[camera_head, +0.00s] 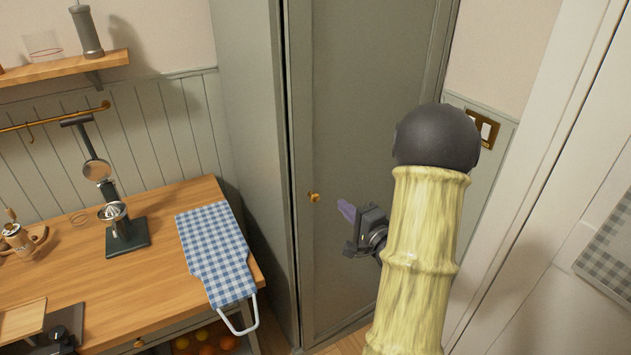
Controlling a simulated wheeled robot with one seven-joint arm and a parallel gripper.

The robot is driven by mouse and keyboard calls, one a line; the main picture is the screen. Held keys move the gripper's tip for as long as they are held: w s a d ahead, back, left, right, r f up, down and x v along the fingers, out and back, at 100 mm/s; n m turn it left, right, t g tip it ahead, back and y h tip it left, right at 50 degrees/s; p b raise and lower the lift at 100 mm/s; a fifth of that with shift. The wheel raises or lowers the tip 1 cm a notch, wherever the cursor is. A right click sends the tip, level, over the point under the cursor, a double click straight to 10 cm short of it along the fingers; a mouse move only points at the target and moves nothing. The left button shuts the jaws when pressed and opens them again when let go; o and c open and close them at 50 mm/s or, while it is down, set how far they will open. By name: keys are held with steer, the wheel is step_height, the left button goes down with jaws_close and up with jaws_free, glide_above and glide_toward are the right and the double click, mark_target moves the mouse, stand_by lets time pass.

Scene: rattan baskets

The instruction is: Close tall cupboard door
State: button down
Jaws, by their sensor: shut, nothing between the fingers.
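The tall cupboard is grey-green, and its door (365,75) fills the middle of the view. A small brass knob (313,197) sits near the door's left edge. A narrow dark gap runs along that left edge, widest near the top, so the door stands almost flush with the frame. My gripper (346,210) is shut and empty, its purple fingers pointing left toward the knob, a little to its right. Whether the fingertips touch the door is not clear. My arm hides the door's lower right part.
A wooden counter (160,206) stands at the left with a blue checked cloth (213,250) and a juicer (118,222). A towel rail (241,325) juts from its front corner. A white door frame (540,150) is at the right. Little floor shows.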

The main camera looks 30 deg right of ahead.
mark_target(309, 174)
steer(key=shift+w, duration=0.15)
steer(key=w+p, duration=0.1)
steer(key=w, duration=0.3)
steer(key=w+a+p, duration=0.1)
steer(key=w+p, duration=0.1)
steer(key=w, duration=0.3)
steer(key=w+p, duration=0.1)
steer(key=w, duration=0.3)
steer(key=shift+w+a, duration=0.2)
steer(key=shift+w, duration=0.2)
